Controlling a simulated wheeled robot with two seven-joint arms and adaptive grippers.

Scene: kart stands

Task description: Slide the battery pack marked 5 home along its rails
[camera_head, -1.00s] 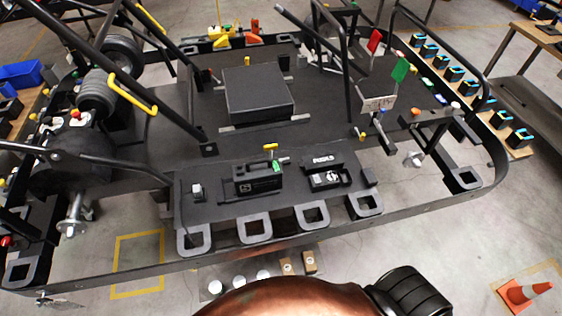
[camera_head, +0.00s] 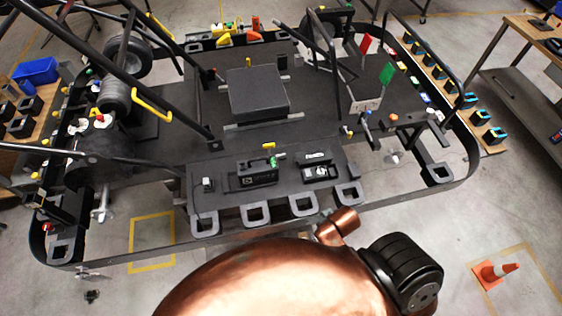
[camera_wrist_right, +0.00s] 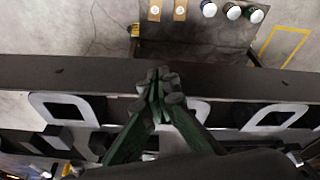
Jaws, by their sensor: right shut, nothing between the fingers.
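A black battery pack (camera_head: 250,180) with a handle and a small white mark, too small to read surely now, sits on the near side deck of the kart in the head view. A yellow-topped piece (camera_head: 268,146) and a green piece (camera_head: 274,162) are at its far side. Its rails cannot be told apart. In the right wrist view, my right gripper (camera_wrist_right: 162,92) has its fingertips together, empty, over the kart's dark side rail (camera_wrist_right: 70,72). The pack is not clearly visible there. My left gripper is not in view.
A second black unit (camera_head: 321,172) with white labels sits right of the pack. Several grey square loops (camera_head: 302,203) line the kart's near edge. A raised black box (camera_head: 257,92) stands behind.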

